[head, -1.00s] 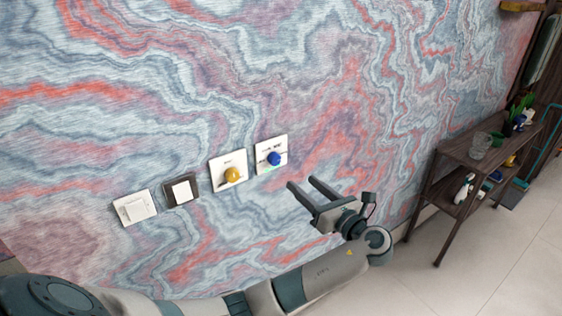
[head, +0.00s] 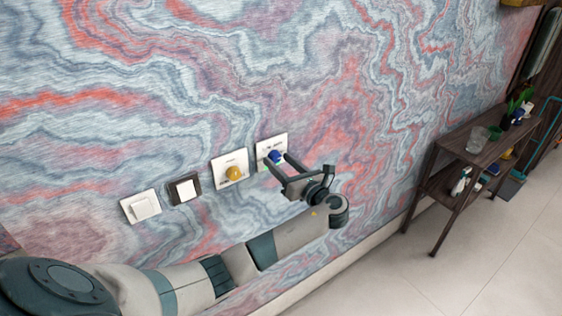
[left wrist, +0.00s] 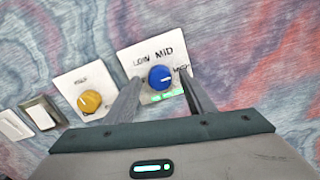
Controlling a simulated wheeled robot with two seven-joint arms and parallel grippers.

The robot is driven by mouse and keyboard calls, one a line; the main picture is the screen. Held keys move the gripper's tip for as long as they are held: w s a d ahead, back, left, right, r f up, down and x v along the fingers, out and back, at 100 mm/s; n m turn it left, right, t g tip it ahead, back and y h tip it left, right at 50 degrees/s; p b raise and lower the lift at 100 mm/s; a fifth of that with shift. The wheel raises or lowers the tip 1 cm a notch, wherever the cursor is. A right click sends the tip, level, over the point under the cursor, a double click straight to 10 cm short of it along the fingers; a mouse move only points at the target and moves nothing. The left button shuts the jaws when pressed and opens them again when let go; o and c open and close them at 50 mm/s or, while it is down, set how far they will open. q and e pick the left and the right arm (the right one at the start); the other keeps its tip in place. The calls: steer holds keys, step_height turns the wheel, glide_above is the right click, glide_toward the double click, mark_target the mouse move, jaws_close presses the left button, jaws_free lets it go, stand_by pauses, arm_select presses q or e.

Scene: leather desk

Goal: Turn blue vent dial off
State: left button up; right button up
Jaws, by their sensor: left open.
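The blue vent dial (head: 275,156) sits on a white square plate (head: 264,147) on the wall. In the left wrist view the blue dial (left wrist: 160,78) shows a white pointer mark aimed to the right, towards the partly covered lettering there; "LOW" and "MID" read above it. A green light strip (left wrist: 166,95) glows under it. My left gripper (head: 277,159) is open, with its two fingers on either side of the dial. I cannot tell whether the fingers touch it. In the left wrist view the fingers (left wrist: 160,88) flank the dial. My right gripper is not in view.
A yellow dial (head: 234,173) on its own white plate is just left of the blue one. Further left are a dark-framed switch (head: 185,188) and a white switch (head: 144,206). A dark shelf table (head: 470,150) stands at the right.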

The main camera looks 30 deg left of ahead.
arm_select(q)
steer(key=shift+c, duration=0.3)
steer(key=c, duration=1)
